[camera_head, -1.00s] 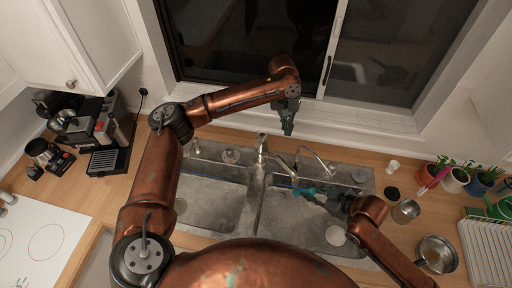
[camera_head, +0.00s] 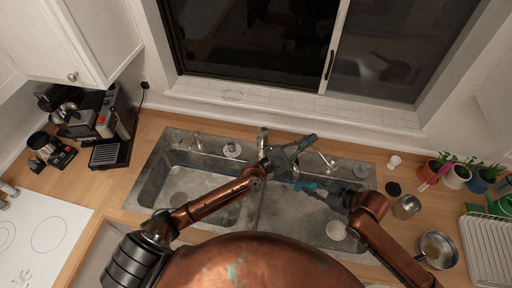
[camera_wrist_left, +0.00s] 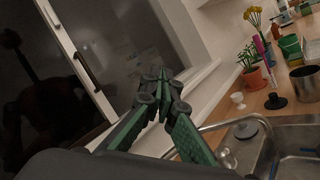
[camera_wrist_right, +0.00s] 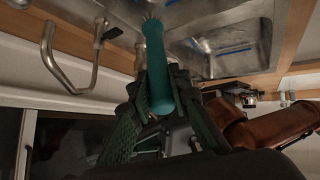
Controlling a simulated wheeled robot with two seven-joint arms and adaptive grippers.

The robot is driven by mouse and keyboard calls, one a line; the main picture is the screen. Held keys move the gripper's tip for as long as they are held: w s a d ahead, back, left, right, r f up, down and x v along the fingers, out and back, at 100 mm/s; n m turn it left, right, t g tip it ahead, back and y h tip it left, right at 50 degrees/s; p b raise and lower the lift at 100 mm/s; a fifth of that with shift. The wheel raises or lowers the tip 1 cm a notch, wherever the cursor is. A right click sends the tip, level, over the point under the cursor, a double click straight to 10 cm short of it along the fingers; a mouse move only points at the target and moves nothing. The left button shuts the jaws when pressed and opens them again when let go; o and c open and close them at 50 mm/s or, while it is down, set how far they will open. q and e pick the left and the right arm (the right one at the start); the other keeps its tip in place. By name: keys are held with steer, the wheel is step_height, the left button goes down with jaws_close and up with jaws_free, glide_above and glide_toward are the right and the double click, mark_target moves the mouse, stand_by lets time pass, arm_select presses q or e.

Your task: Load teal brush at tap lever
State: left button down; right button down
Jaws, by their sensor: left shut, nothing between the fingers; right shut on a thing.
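My right gripper (camera_head: 326,192) is shut on the teal brush (camera_head: 306,185) over the right sink basin. In the right wrist view the teal brush handle (camera_wrist_right: 157,65) stands between the fingers, bristles at the far end. My left gripper (camera_head: 305,143) is shut and empty, behind the basins near the right curved tap (camera_head: 327,161). Its closed fingers (camera_wrist_left: 163,78) show in the left wrist view with nothing between them. The middle tap (camera_head: 262,142) stands left of my left gripper. I cannot tell which metal part is the tap lever.
A white cup (camera_head: 336,230) sits in the right basin. A metal pot (camera_head: 437,250), a metal cup (camera_head: 406,207) and potted plants (camera_head: 456,177) stand on the right counter. A coffee machine (camera_head: 108,125) stands at the left. The window (camera_head: 270,45) is behind the sink.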

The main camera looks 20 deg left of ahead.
arm_select(q)
steer(key=s+a+f+n+t+y, duration=0.4)
steer(key=s+a+f+n+y, duration=0.25)
steer(key=a+n, duration=0.2)
steer(key=n+y, duration=0.7)
steer(key=y, duration=0.1)
glide_toward(261, 135)
steer(key=w+a+f, duration=0.1)
steer(key=w+f, duration=0.2)
steer(key=w, duration=0.3)
steer(key=shift+w+r, duration=0.2)
steer(key=shift+r, duration=0.15)
steer(key=shift+w+r, duration=0.2)
steer(key=shift+r, duration=0.3)
steer(key=shift+w+r, duration=0.25)
steer(key=shift+r, duration=0.2)
